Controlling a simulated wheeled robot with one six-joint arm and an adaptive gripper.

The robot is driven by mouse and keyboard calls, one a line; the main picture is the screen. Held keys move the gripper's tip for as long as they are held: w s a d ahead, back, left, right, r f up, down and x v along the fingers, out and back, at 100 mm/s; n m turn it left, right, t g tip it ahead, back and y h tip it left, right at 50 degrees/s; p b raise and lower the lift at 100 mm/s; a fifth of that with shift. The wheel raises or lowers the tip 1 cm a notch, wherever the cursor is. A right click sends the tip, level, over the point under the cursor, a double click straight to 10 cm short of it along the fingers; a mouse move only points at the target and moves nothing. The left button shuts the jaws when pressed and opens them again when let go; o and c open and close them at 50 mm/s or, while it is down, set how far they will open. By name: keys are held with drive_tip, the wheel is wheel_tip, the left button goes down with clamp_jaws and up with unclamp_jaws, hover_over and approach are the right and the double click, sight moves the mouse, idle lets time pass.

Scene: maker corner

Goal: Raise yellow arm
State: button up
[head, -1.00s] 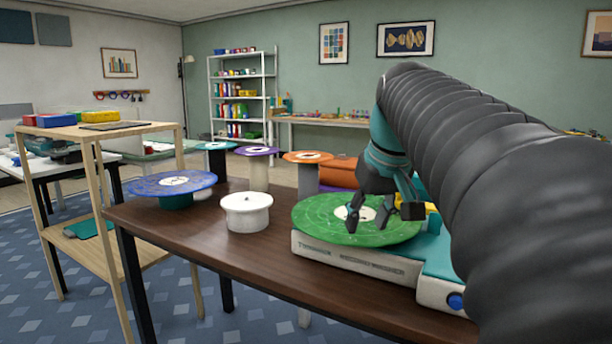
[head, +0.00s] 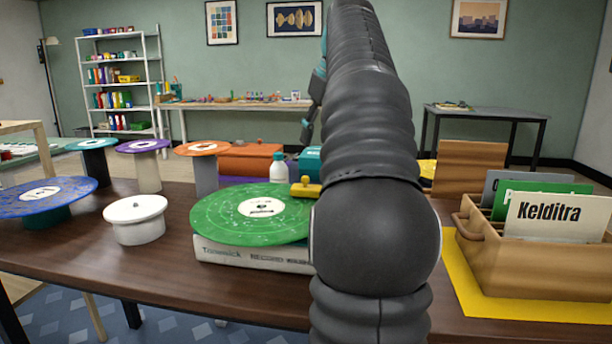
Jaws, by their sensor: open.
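A record player (head: 250,252) with a pale front stands on the dark brown table. A green record (head: 228,212) with a white label lies on it. The end of the yellow arm (head: 306,188) shows at the record's right edge; my arm hides the rest of it. I cannot tell whether its tip touches the record. My gripper (head: 305,132) is open, seen edge-on and partly hidden behind my arm, up above the record player and apart from the yellow arm.
Blue (head: 45,196), teal (head: 92,144), purple (head: 142,146) and orange (head: 202,148) discs on stands and a white round pot (head: 136,222) stand left. A white bottle (head: 278,168) is behind the player. A wooden crate (head: 540,262) of sleeves sits right on a yellow mat (head: 462,285).

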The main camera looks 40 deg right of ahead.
sight(306, 177)
drive_tip(key=b+x, duration=0.2)
drive_tip(key=x, duration=0.8)
drive_tip(key=shift+w+f, duration=0.1)
drive_tip(key=shift+f, duration=0.15)
clamp_jaws()
